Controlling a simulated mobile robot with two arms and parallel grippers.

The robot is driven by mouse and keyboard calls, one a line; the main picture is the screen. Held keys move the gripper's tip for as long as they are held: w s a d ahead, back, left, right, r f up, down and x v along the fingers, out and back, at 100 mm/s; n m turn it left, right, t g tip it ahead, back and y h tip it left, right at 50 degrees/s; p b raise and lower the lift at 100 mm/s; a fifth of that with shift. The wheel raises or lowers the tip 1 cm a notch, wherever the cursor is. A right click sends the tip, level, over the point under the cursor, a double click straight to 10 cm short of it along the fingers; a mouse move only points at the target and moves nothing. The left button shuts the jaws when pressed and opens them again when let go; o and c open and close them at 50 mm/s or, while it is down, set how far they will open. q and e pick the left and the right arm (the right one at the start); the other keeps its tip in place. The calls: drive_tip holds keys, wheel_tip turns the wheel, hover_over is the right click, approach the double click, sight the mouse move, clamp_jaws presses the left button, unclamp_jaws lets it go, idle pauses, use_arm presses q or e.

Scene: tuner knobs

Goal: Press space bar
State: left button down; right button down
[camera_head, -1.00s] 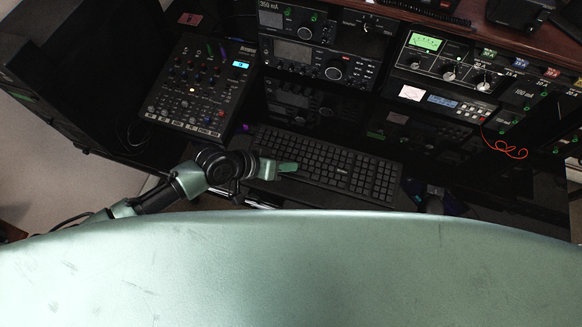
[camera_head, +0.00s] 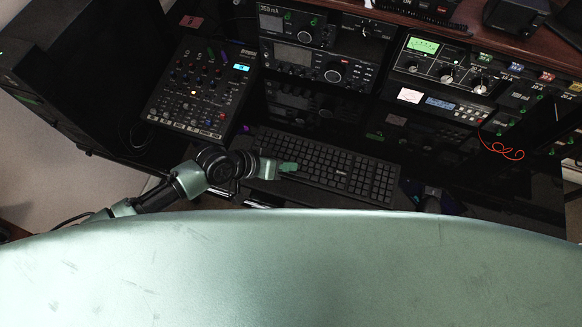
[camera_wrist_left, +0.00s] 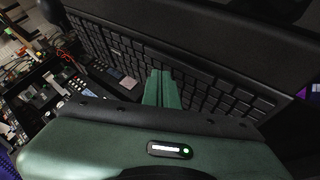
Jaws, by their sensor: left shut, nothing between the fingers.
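A black keyboard (camera_head: 335,170) lies on the dark desk in the middle of the head view. It also fills the upper part of the left wrist view (camera_wrist_left: 195,58). My left gripper (camera_head: 289,167) is shut and empty, with its green fingers over the near left part of the keyboard. In the left wrist view the closed fingertips (camera_wrist_left: 161,76) overlap the near rows of keys. I cannot tell whether they touch a key. My right gripper is not in view.
A mixer (camera_head: 203,88) with many knobs stands left of the keyboard. Radio units (camera_head: 318,62) are stacked behind it, and a panel with a green meter (camera_head: 424,44) is at the right. A red cable (camera_head: 503,152) hangs at the right. A dark mouse (camera_head: 432,199) lies right of the keyboard.

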use_arm(q)
wheel_tip(320, 180, up, 5)
drive_tip(key=p, duration=0.5)
idle(0.5)
idle(0.4)
